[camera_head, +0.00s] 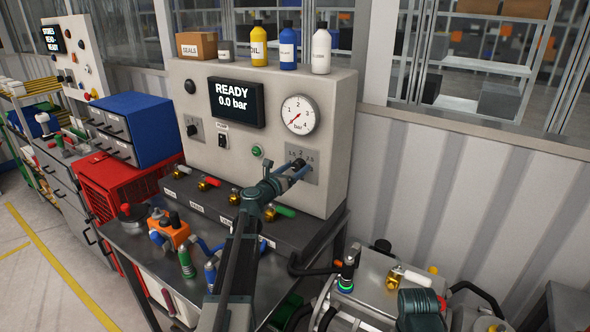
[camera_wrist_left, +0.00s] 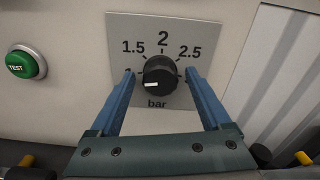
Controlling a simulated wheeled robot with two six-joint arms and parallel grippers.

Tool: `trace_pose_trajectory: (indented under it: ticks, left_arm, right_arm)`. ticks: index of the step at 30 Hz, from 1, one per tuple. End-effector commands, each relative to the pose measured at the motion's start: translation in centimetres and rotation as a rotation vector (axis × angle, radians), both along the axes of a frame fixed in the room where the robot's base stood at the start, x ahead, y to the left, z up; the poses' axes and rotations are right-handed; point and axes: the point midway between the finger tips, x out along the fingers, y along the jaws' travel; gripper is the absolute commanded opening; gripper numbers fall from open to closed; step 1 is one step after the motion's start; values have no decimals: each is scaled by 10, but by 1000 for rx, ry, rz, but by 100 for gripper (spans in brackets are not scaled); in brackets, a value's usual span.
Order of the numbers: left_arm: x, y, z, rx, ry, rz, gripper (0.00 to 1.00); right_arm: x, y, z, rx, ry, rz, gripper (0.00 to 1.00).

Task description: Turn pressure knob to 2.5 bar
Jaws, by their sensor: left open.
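The black pressure knob (camera_wrist_left: 160,75) sits on a grey plate (camera_wrist_left: 205,35) marked 1.5, 2 and 2.5 with "bar" below. Its white pointer mark is on the lower left of its face, toward the 1 mark, which is partly hidden by a finger. My left gripper (camera_wrist_left: 160,76) is open, with one blue finger on each side of the knob; I cannot tell whether they touch it. In the head view the left gripper (camera_head: 288,172) reaches the plate (camera_head: 306,177) on the panel. My right gripper is not in view.
A green TEST button (camera_wrist_left: 22,64) is left of the plate. The display (camera_head: 236,102) reads READY 0.0 bar, above it a row of bottles. The gauge (camera_head: 299,114) hangs above the knob. Colored valves (camera_head: 207,184) line the ledge below.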

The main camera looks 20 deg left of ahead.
Motion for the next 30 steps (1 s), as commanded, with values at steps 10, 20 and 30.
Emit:
trace_pose_trajectory:
  ticks: [10,20,30]
  left_arm:
    - [1,0,0,0,0,0,72]
    - [1,0,0,0,0,0,13]
    - [1,0,0,28,-4,0,0]
  right_arm:
    - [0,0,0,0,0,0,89]
    - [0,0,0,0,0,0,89]
    - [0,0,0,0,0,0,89]
